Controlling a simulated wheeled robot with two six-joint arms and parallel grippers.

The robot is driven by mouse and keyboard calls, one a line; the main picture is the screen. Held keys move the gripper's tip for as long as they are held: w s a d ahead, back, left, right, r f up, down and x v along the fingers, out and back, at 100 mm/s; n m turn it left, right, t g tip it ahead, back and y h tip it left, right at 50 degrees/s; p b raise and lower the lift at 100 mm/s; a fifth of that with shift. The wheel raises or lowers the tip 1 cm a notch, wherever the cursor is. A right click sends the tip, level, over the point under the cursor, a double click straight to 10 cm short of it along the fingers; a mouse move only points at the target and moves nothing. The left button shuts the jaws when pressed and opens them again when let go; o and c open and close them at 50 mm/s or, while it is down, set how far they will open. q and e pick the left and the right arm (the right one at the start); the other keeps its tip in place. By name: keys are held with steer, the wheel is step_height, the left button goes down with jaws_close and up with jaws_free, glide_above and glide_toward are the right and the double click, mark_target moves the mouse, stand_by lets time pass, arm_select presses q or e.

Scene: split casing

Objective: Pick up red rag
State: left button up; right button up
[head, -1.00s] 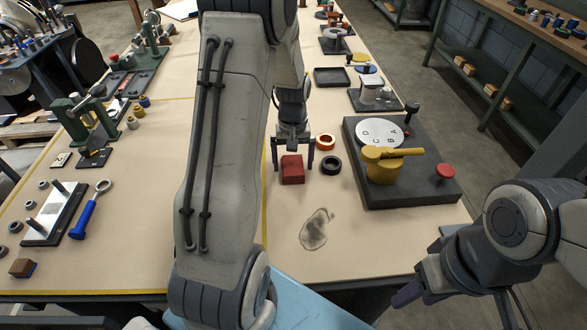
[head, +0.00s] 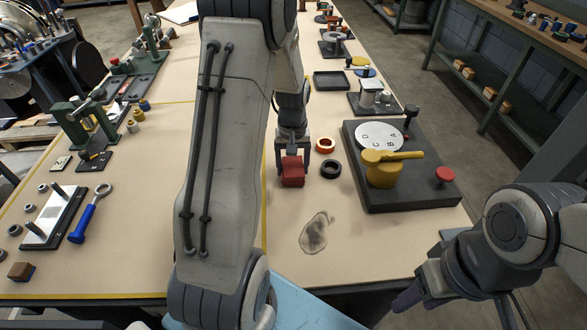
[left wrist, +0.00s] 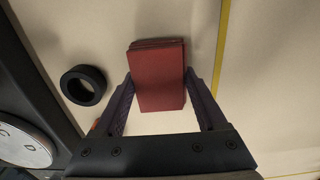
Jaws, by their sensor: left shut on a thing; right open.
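The red rag (head: 292,174) is a folded block on the beige bench, just right of the yellow line. My left gripper (head: 293,164) reaches down from above and is shut on the rag, one finger on each side. In the left wrist view the rag (left wrist: 160,78) sits between the two fingers of the left gripper (left wrist: 158,88). I cannot tell whether the rag is clear of the bench. My right gripper (head: 400,301) is open and empty at the lower right, beyond the bench's front edge.
Further right stands a dark base plate (head: 425,195) with a lettered disc (head: 379,137) and a yellow crank (head: 384,172). A grey stain (head: 315,233) marks the bench in front.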

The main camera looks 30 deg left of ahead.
mark_target(293, 166)
arm_select(q)
step_height(293, 166, up, 3)
steer(key=s+d+r, duration=0.1)
steer(key=s+r, duration=0.6)
steer(key=s, duration=0.4)
steer(key=shift+s+d, duration=0.15)
steer(key=shift+s, duration=0.2)
